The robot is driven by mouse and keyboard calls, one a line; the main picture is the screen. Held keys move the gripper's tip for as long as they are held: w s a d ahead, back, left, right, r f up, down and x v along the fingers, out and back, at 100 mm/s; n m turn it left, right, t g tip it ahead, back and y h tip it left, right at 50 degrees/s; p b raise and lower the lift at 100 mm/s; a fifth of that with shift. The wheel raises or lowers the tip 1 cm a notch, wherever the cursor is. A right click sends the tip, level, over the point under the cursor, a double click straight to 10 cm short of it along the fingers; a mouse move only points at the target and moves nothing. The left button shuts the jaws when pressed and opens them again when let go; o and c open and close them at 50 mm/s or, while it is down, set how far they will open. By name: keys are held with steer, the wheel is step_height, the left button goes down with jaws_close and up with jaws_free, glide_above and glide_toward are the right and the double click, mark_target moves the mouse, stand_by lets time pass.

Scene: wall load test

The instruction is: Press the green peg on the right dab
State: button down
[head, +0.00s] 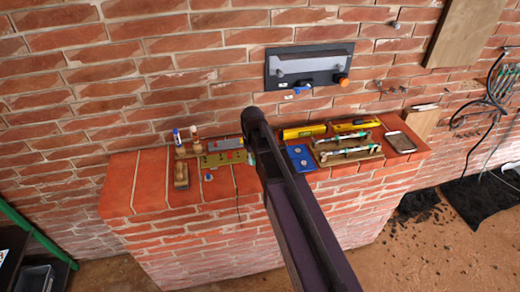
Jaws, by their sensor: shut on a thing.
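My arm rises through the middle of the head view and hides part of the brick ledge. My gripper does not show; it may be behind the arm. No green peg can be made out for certain. An olive-green plate (215,160) with small spots lies on the ledge left of my arm. A blue plate (300,157) with small pale spots lies just right of my arm. Which spot is the right dab cannot be told. A small pale bit shows at the arm's left edge, too small to identify.
The brick ledge (150,190) also holds upright tubes (177,137), a wooden block (181,175), a yellow level (303,131), a wooden rack (345,157) with green-tipped tubes, and a tablet (400,142). A dark panel (310,66) with blue and orange knobs hangs on the wall above.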

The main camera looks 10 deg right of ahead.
steer(key=w+d+r, duration=0.1)
steer(key=d+r+p, duration=0.1)
steer(key=shift+w+d+p, duration=0.3)
steer(key=shift+w, duration=0.1)
steer(key=shift+f, duration=0.15)
steer(key=shift+f+b, duration=3.2)
steer(key=shift+b, duration=0.2)
steer(key=shift+f+b, duration=0.65)
stand_by(0.5)
stand_by(0.4)
steer(key=c, duration=0.6)
jaws_free()
steer(key=shift+o, duration=0.2)
